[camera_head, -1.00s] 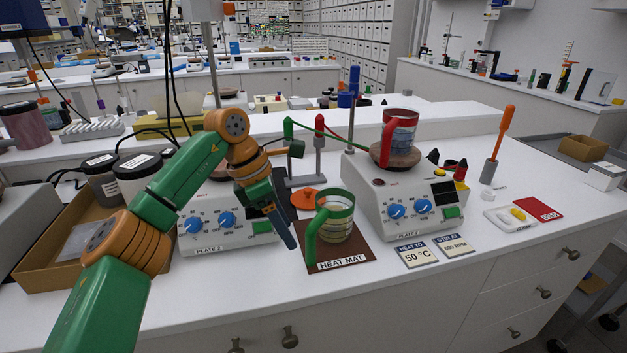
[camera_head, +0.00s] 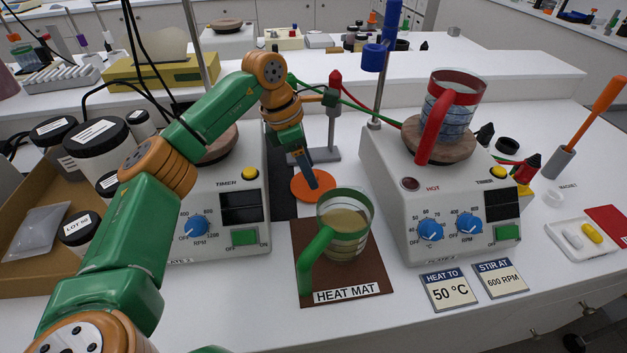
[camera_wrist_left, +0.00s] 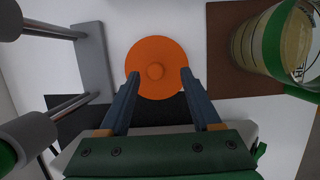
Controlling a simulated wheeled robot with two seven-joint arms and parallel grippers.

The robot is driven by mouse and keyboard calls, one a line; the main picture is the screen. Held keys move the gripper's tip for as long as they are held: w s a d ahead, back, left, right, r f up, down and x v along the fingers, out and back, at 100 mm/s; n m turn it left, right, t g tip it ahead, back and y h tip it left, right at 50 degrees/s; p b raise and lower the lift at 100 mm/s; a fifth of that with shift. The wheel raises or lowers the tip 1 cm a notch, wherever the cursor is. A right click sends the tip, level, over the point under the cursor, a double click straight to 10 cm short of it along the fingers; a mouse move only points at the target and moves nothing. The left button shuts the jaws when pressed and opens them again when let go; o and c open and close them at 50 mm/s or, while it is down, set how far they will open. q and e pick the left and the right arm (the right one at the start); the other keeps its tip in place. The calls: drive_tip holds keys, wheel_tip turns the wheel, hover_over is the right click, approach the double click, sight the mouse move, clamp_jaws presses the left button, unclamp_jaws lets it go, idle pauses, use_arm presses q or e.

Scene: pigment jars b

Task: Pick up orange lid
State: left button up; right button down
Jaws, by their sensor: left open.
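The orange lid (camera_head: 307,184) is a flat disc with a small knob, lying between the two hot plates behind the heat mat. In the left wrist view the lid (camera_wrist_left: 157,54) lies just beyond my fingertips, its knob near the line between them. My left gripper (camera_head: 312,183) is above the lid, pointing down, and hides part of it. In the left wrist view my left gripper (camera_wrist_left: 159,76) is open with nothing between the fingers. I cannot tell the height left between fingertips and lid. My right gripper is not in view.
A green-handled beaker (camera_head: 345,222) stands on the brown heat mat (camera_head: 365,285), close right of the lid. A stand base (camera_head: 318,155) is behind the lid. The right hot plate (camera_head: 380,165) carries a red-handled beaker (camera_head: 450,112). The left hot plate (camera_head: 235,180) stands left.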

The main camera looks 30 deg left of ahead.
use_arm(q)
drive_tip(key=shift+w+f, duration=0.55)
drive_tip(key=shift+f, duration=0.3)
drive_tip(key=shift+s+r, duration=0.15)
clamp_jaws()
drive_tip(key=shift+d, duration=0.1)
